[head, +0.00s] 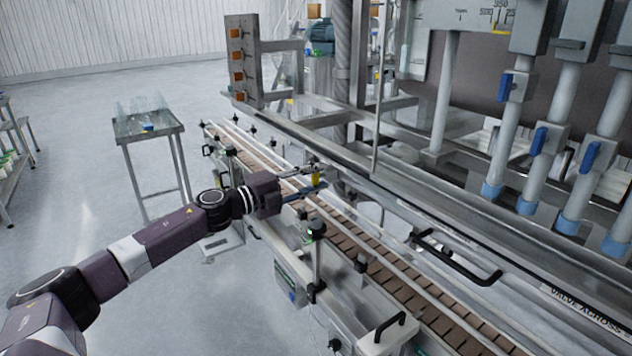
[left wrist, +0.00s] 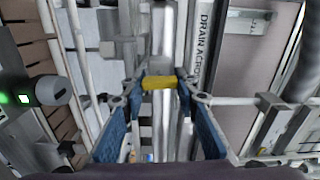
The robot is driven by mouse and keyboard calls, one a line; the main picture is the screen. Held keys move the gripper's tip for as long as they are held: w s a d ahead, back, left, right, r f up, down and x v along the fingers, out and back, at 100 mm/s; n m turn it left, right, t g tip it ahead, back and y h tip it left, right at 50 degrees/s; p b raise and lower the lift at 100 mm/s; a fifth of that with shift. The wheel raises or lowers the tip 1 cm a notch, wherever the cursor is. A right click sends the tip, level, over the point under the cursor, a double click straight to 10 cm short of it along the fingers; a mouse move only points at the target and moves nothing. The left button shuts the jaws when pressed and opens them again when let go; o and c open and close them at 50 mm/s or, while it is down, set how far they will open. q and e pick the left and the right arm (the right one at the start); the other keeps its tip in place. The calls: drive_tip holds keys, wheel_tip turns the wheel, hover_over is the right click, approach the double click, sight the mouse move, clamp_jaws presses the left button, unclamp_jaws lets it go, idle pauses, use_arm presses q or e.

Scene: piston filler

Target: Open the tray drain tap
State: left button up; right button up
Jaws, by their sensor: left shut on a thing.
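The tray drain tap shows as a small yellow handle (head: 316,179) beyond the conveyor, beside the machine's long steel tray edge. In the left wrist view the yellow handle (left wrist: 158,83) is a short block in front of a grey metal pipe or body. My left gripper (head: 308,187) reaches across the conveyor to it. Its blue fingers (left wrist: 158,85) are shut on the yellow handle, one tip at each side. The tap's outlet and the handle's far side are hidden. My right gripper is in neither view.
The brown-slatted conveyor (head: 345,238) with guide rails runs under my left wrist. A label reading "DRAIN ACRO…" (left wrist: 203,45) stands beside the tap. Blue-handled valves (head: 539,139) hang at the right.

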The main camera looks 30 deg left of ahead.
use_arm(q)
drive_tip(key=shift+m, duration=0.5)
drive_tip(key=o, duration=1.1)
drive_tip(key=shift+o, duration=0.2)
